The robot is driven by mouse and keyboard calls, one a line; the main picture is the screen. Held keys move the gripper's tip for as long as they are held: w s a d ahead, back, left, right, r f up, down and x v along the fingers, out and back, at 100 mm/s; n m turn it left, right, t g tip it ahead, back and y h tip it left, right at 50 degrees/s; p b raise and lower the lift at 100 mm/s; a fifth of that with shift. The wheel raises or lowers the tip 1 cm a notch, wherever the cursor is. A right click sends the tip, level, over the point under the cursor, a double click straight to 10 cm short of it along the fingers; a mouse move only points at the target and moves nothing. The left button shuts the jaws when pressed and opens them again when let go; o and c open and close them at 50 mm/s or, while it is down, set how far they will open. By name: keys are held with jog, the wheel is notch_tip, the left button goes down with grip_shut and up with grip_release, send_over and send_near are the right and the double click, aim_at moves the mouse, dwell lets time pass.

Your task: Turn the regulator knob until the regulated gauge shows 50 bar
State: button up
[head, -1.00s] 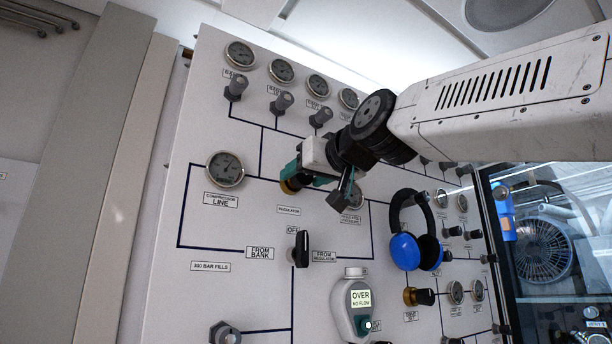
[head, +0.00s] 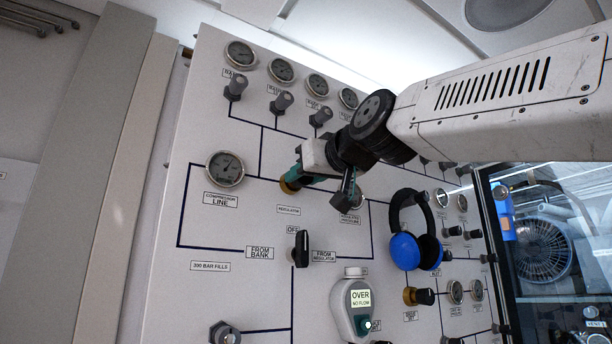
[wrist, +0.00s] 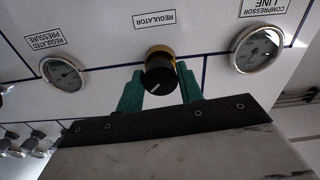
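The regulator knob (wrist: 159,76), black with a white mark and a brass-coloured collar, sits on the panel between my gripper's two teal fingers. My gripper (wrist: 160,88) has one finger against each side of it and looks shut on it. In the head view the gripper (head: 293,178) reaches the panel above the REGULATOR label, hiding most of the knob; the brass collar shows. The regulated pressure gauge (wrist: 63,74) appears upside down in the wrist view; its reading is too small to tell. In the head view this gauge (head: 358,200) is partly hidden by my wrist.
The compressor line gauge (head: 225,169) is left of the gripper. Below are a black selector lever (head: 301,249), a grey-green handheld meter (head: 352,305) reading OVER / NO FLOW, and hanging blue headphones (head: 406,250). Bank gauges and knobs line the panel above.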

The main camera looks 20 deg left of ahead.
jog(key=o, duration=0.4)
jog(key=shift+c, duration=0.2)
jog(key=v, duration=0.8)
dwell(1.9)
